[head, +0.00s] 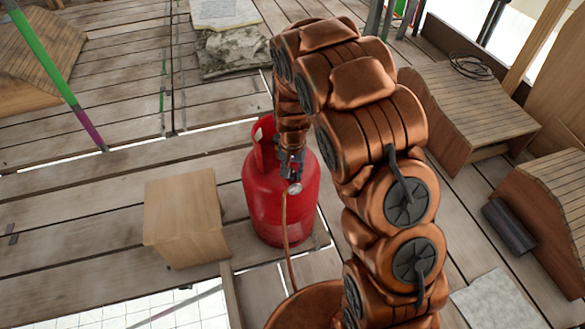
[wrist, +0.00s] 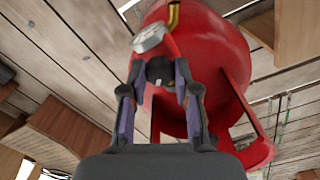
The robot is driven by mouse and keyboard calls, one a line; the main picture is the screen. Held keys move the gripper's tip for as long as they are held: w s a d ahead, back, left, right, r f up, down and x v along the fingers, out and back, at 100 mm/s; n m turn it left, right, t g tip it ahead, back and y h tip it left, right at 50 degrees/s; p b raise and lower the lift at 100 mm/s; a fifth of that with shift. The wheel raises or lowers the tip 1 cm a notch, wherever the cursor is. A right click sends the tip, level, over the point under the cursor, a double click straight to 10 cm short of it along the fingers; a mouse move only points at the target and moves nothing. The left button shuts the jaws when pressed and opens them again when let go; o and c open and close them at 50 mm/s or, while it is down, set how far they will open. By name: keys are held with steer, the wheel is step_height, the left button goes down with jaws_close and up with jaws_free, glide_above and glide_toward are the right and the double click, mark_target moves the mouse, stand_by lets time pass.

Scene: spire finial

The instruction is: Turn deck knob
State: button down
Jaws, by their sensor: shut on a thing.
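A red gas cylinder (head: 268,205) stands upright on the plank deck, with a red collar at its top. It fills much of the wrist view (wrist: 215,55). A small round gauge (head: 295,188) and a hose (head: 287,232) show at its valve; the gauge is also in the wrist view (wrist: 150,38). My gripper (head: 290,165) reaches down to the cylinder's top. In the wrist view my gripper (wrist: 160,82) has its two fingers on either side of a dark knob (wrist: 160,70) and is shut on it. The fingers partly hide the knob.
A wooden box (head: 182,215) stands just left of the cylinder. A green and purple pole (head: 60,80) slants at the upper left. Stone slabs (head: 230,50) lie behind. Plank-topped wooden pieces (head: 470,105) stand at the right. An opening shows at the lower left.

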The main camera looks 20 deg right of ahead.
mark_target(292, 174)
steer(key=m+p, duration=0.2)
steer(key=m, duration=0.3)
steer(key=shift+r+m, duration=0.1)
steer(key=shift+m, duration=0.2)
steer(key=shift+m+p, duration=1.2)
steer(key=shift+m, duration=0.8)
steer(key=c, duration=0.8)
jaws_free()
steer(key=shift+c, duration=0.2)
step_height(292, 174, up, 12)
